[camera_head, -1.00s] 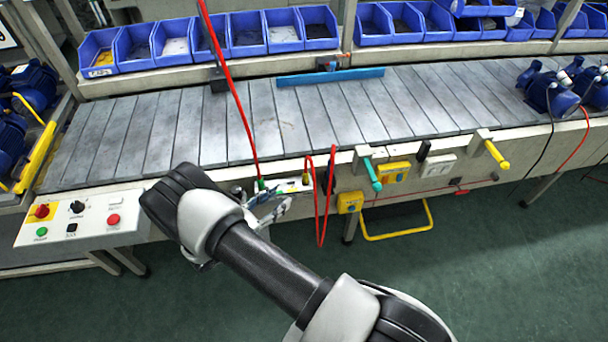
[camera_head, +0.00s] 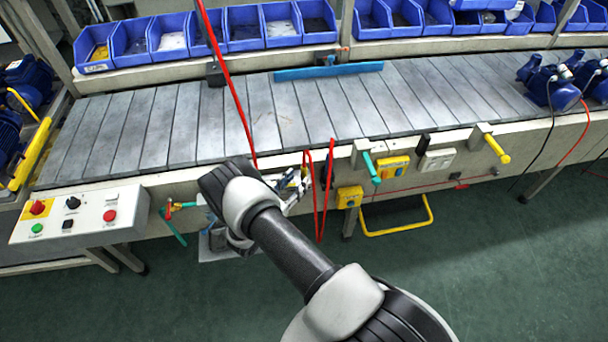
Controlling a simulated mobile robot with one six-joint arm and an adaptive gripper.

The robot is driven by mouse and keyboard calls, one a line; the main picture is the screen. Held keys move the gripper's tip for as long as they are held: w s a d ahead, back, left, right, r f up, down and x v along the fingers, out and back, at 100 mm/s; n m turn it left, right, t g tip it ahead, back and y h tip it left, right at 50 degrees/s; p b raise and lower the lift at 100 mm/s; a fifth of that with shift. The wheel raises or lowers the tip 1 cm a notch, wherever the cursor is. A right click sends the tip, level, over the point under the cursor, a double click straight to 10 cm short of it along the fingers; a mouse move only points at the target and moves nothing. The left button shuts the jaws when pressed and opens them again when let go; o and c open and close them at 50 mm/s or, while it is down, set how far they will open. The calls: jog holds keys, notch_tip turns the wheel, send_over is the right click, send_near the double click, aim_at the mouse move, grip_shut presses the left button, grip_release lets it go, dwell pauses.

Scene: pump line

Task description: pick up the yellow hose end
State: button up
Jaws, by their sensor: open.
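The yellow hose end (camera_head: 497,150) is a short yellow rod sticking out of a pale holder (camera_head: 482,136) on the front edge of the conveyor, at the right. My gripper (camera_head: 297,190) is at the middle of the conveyor's front edge, well to the left of the yellow hose end and apart from it. It is open. It is small, and partly hidden by my own wrist. I see nothing held in it.
A teal hose end (camera_head: 371,167) sits in a similar holder between my gripper and the yellow one. Red hoses (camera_head: 325,195) hang close beside my gripper. Yellow boxes (camera_head: 350,197) are fixed to the conveyor front. Blue pumps (camera_head: 552,88) stand at the right end. The slatted belt (camera_head: 210,125) is mostly clear.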

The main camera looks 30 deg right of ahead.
aim_at(302, 174)
jog(key=shift+b+x, duration=0.75)
jog(key=shift+x, duration=2)
jog(key=shift+r, duration=0.1)
jog(key=shift+c, duration=0.2)
grip_shut()
